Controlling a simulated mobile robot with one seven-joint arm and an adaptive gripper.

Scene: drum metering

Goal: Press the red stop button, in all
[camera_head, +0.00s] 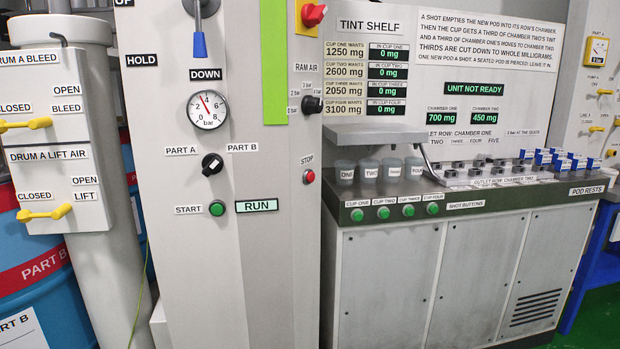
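The red stop button (309,176) is a small round button under a STOP label, on the right side of the light grey machine panel. It stands out from the panel and nothing touches it. Whether it is pressed in cannot be told. The green start button (217,208) sits lower left of it, beside a lit RUN display (257,206). My gripper is not in view.
A ram air knob (312,104) and a red switch (313,15) sit above the stop button. To the right, the tint shelf counter (345,222) juts out, with several cups and green shot buttons. Blue drums (40,270) stand at left.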

